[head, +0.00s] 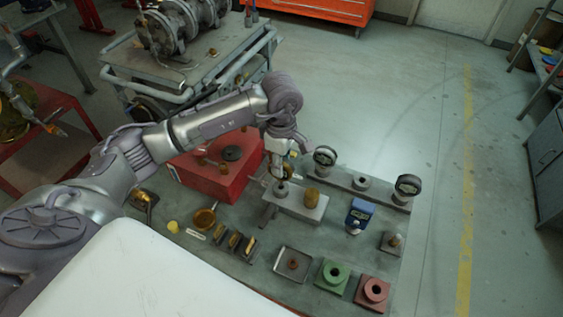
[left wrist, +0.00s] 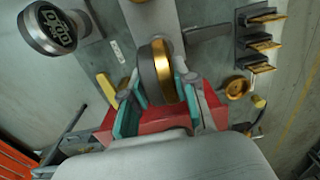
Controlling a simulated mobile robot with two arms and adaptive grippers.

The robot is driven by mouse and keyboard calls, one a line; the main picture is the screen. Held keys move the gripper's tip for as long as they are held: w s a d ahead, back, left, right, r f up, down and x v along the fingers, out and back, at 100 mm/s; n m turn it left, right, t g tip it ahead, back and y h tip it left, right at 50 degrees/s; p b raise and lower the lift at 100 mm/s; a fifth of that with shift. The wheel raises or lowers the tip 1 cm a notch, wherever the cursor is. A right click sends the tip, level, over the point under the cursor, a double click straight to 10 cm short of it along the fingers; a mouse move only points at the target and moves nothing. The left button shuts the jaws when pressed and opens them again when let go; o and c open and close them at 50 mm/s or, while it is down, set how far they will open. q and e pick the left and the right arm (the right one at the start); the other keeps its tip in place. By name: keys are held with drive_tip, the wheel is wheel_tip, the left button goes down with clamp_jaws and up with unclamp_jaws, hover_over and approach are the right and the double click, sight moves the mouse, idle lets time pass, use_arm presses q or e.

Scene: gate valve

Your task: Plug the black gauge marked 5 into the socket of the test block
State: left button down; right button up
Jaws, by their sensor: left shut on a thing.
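My left gripper (head: 281,168) points down over the left end of the grey test block (head: 304,210). In the left wrist view its teal-padded fingers (left wrist: 158,98) are shut on a round gauge (left wrist: 158,68) with a dark rim and a brass-coloured band. Its face is turned away, so I cannot read its mark. The round socket (head: 282,188) shows just below the gripper; I cannot tell whether the gauge's stem touches it. Two other black gauges stand upright on the rear rack, one at its left end (head: 325,156) and one at its right end (head: 408,186). My right gripper is out of view.
A brown cylinder (head: 312,197) stands on the test block. The rack's middle seat (head: 361,182) is empty. A blue device (head: 359,215), a green block (head: 332,277), a red block (head: 373,292) and a square tray (head: 279,267) are nearby. A red box (head: 207,183) stands under my arm.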

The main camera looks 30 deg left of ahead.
use_arm(q)
drive_tip(key=shift+b, duration=0.4)
idle(0.5)
drive_tip(key=shift+r, duration=0.15)
drive_tip(key=shift+s+d+f+b, duration=0.1)
drive_tip(key=shift+f+b, duration=0.95)
drive_tip(key=shift+b, duration=0.05)
drive_tip(key=shift+s+d+f+b, duration=0.1)
drive_tip(key=shift+f+b, duration=0.9)
drive_tip(key=shift+b, duration=0.05)
